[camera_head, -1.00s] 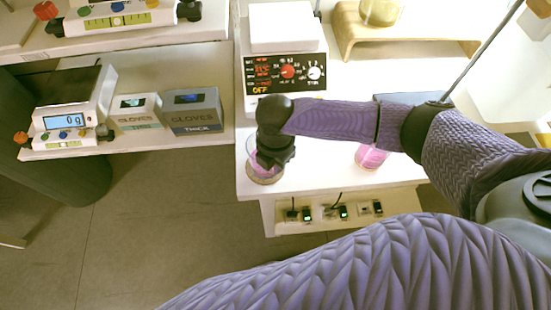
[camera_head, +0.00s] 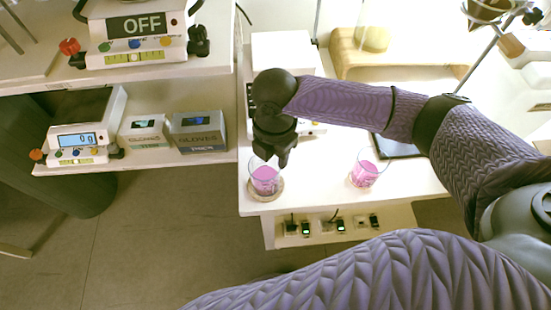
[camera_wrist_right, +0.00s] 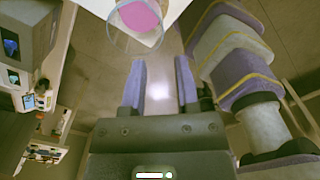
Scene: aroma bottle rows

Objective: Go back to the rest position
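My right gripper (camera_head: 277,150) is above and just behind a glass beaker of pink liquid (camera_head: 264,180) in the head view. That beaker stands upright on a round coaster (camera_head: 266,195) near the front left corner of the white table (camera_head: 310,195). In the right wrist view the two fingers (camera_wrist_right: 161,80) are spread apart with nothing between them. A beaker with pink contents (camera_wrist_right: 136,20) is beyond the fingertips at the top, apart from them. My left gripper is in neither view.
A second beaker of pink liquid (camera_head: 365,172) stands to the right on the table. A white device (camera_head: 282,48) is behind my right gripper, partly hidden by my arm. A wooden stand (camera_head: 400,62) is at the back. Shelves with a scale (camera_head: 80,137) and glove boxes (camera_head: 198,133) are left.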

